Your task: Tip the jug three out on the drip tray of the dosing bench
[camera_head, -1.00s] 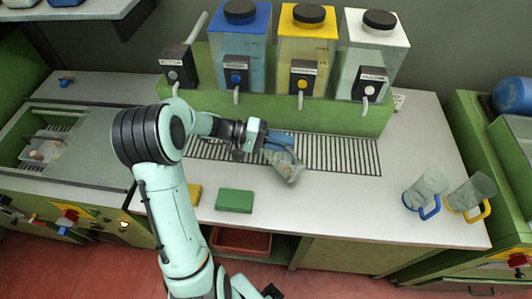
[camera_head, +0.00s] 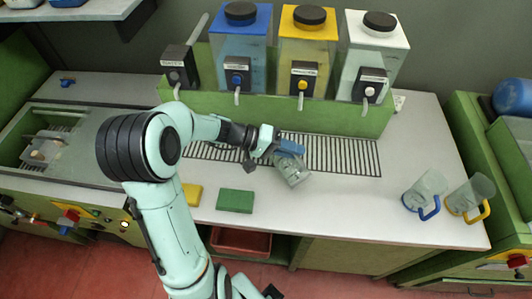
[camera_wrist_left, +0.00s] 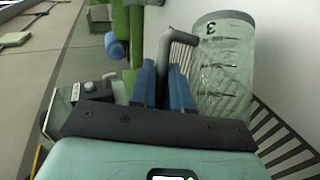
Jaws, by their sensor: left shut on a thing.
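My left gripper (camera_head: 284,147) is shut on the handle of jug three (camera_head: 293,172), a clear jug. In the left wrist view, jug three (camera_wrist_left: 222,75) shows a "3" and measuring marks, and its grey handle is between the blue fingers (camera_wrist_left: 164,88). The jug is tilted in the head view, above the front edge of the drip tray (camera_head: 345,156), a dark slotted grating in the bench (camera_head: 400,140). I cannot tell how much liquid is in it. My right gripper is not clearly in view.
Blue (camera_head: 240,50), yellow (camera_head: 303,55) and white (camera_head: 372,50) lidded dispensers with taps stand behind the tray. A blue-handled jug (camera_head: 425,187) and a yellow-handled jug (camera_head: 470,193) stand at right. A green block (camera_head: 235,201) and yellow block (camera_head: 194,194) lie in front.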

